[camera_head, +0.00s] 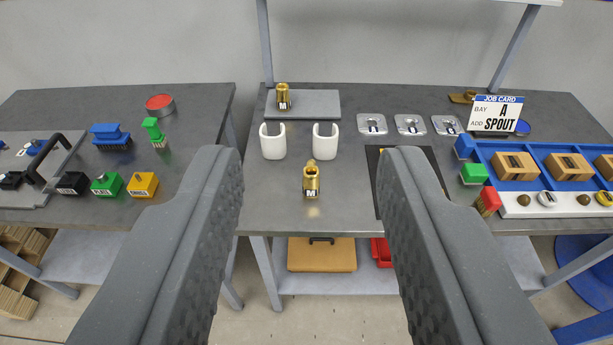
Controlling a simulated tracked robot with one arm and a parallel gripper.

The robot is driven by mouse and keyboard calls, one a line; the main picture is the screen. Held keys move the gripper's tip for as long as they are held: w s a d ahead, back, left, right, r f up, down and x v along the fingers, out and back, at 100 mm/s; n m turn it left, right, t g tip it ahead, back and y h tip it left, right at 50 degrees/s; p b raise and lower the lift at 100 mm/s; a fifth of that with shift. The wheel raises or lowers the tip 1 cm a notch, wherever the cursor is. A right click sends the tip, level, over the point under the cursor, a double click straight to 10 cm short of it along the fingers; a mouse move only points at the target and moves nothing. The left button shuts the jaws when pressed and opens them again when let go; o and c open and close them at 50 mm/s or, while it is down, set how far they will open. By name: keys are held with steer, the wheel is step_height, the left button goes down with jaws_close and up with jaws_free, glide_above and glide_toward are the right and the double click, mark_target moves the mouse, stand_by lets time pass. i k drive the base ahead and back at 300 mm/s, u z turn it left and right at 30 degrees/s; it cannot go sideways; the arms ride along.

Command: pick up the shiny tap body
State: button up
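A shiny brass tap body (311,182) stands upright on the middle table near its front edge, with a small spout-like part at its top and an "M" label low on its front. A second brass piece (283,94), also marked "M", stands farther back on a grey plate (318,104). My gripper (308,160) is open, its two dark grey fingers wide apart. In the picture the nearer tap body lies between the fingers; neither finger appears to touch it. Nothing is held.
Two white curved holders (273,142) (325,142) stand behind the nearer tap body. A black mat (431,165) lies partly behind the right finger. Brushes and coloured blocks (143,185) sit left; a job card (496,114) and blue tray (526,187) sit right. Table around the tap body is clear.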

mark_target(310, 179)
steer(key=i, duration=1)
